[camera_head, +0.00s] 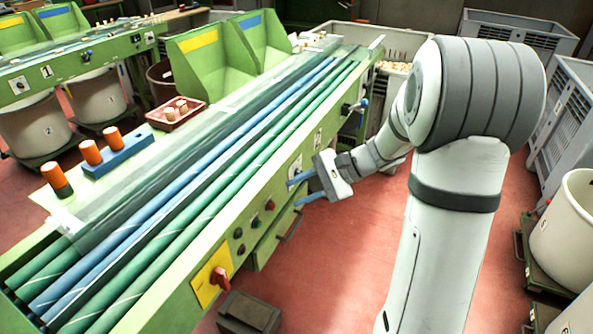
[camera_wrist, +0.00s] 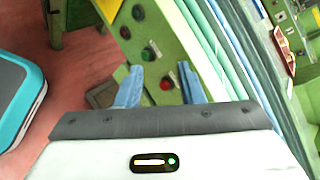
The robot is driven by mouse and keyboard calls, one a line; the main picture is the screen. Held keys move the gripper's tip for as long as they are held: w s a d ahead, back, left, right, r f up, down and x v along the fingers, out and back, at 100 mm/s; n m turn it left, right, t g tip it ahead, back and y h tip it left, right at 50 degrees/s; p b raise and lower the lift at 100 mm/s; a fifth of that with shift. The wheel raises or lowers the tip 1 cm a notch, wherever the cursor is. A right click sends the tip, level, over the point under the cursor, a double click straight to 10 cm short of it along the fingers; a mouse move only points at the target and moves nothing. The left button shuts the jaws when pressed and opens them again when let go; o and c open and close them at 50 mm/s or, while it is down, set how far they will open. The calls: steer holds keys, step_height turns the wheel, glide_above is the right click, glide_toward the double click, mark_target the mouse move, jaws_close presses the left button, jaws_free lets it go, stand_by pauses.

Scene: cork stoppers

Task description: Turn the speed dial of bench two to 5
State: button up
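Bench two (camera_head: 200,262) is the long green bench with blue and green strips along its top. On its front panel a pale plate (camera_head: 295,165), which looks like the speed dial's, sits right behind my gripper. My gripper and its blue fingers partly cover it, so the knob and its setting cannot be read. My gripper (camera_head: 294,192) is open and empty in front of the panel; I cannot tell whether a finger touches it. In the wrist view the open fingers (camera_wrist: 160,88) spread before the panel, with the red button (camera_wrist: 166,83) between them. The dial is not visible there.
Near the dial are a red button (camera_head: 269,205), a green button (camera_head: 255,219) and a red rotary switch (camera_head: 219,278) on a yellow plate. A blue-handled lever (camera_head: 361,105) sticks out farther along. Grey crates (camera_head: 566,115) stand right. Red floor (camera_head: 340,265) before the bench is open.

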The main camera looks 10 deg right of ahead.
steer(key=w+d+f+m+t+y+b, duration=0.1)
steer(key=w+d+f+m+t+b, duration=0.2)
steer(key=w+d+f+m+t, duration=0.25)
steer(key=w+d+f+m+t+y+b, duration=0.2)
steer(key=w+d+f+m+t, duration=0.25)
steer(key=w, duration=0.45)
steer(key=w+a+f+n+g, duration=0.1)
steer(key=w+a, duration=0.3)
steer(key=a, duration=0.1)
steer(key=shift+w+f, duration=0.15)
steer(key=shift+f, duration=0.2)
steer(key=shift+a, duration=0.1)
steer(key=shift+c, duration=0.5)
